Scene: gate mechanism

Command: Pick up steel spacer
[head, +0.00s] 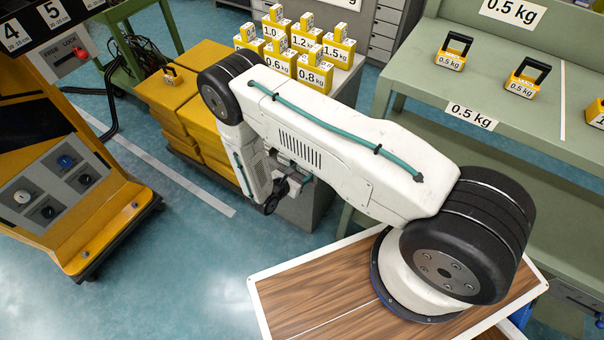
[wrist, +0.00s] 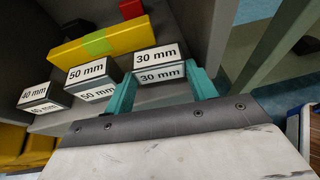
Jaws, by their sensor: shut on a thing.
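Three steel spacers with white labels stand in a row on a grey shelf (wrist: 45,60) in the wrist view. They are the 40 mm spacer (wrist: 36,94), the 50 mm spacer (wrist: 90,76) and the 30 mm spacer (wrist: 158,55). My gripper (wrist: 163,86) has its teal fingers on either side of the 30 mm spacer and is shut on it. The spacer's label faces up and a second label shows on its front. Whether it touches the shelf is unclear. In the head view my arm hides the fingers and the spacers.
A yellow bar (wrist: 105,42) with a green patch lies behind the spacers. Grey walls enclose the shelf, and a green post (wrist: 275,45) stands to the right. In the head view, yellow crates (head: 178,100), yellow weights (head: 314,70) and a green bench (head: 490,75) surround my arm.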

